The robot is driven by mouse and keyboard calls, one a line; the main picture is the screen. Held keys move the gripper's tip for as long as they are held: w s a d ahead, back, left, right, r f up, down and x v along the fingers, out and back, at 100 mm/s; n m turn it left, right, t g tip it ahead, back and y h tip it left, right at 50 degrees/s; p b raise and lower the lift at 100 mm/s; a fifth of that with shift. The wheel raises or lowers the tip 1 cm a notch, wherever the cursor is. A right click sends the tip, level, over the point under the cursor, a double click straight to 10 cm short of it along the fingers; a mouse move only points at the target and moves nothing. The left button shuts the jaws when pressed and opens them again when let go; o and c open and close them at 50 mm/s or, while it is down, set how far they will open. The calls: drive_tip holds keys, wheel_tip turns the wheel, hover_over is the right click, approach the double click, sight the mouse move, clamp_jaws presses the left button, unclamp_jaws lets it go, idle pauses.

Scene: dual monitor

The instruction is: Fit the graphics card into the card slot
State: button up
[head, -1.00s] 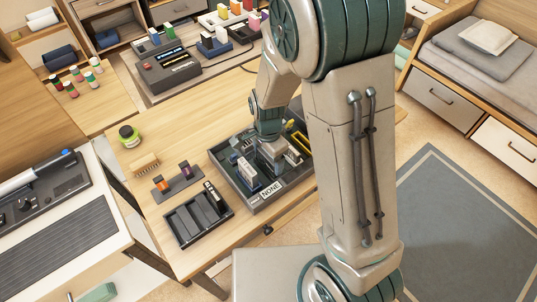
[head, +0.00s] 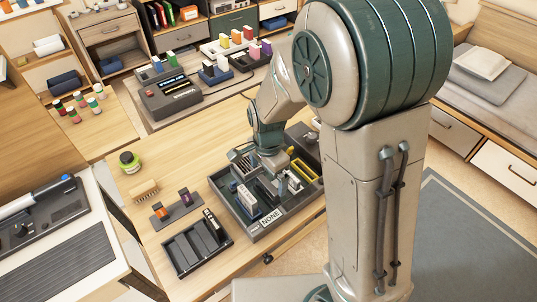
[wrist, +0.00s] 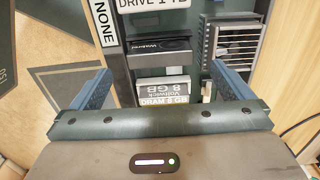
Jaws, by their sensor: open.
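The card slot is in the open grey computer case (head: 236,217), labelled NONE at its front, on the wooden desk. My gripper (wrist: 160,70) is open over the inside of the case; in the head view (head: 272,172) its fingertips are partly hidden. Between my fingers in the wrist view are a DRAM 8 GB module (wrist: 163,94) and a dark lettered bar (wrist: 161,50) just beyond it. I cannot tell whether that bar is the graphics card. A dark upright card (head: 212,222) stands at the right end of the black rack (head: 184,262), left of the case.
A finned grey block (wrist: 234,45) stands close beside my right finger. A DRIVE 1 TB block (wrist: 153,5) is farther off. A small holder (head: 178,208), a brush (head: 144,189) and a green jar (head: 129,162) are on the desk.

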sight(268, 184)
wheel_tip(268, 184, up, 8)
idle(0.4)
idle(0.3)
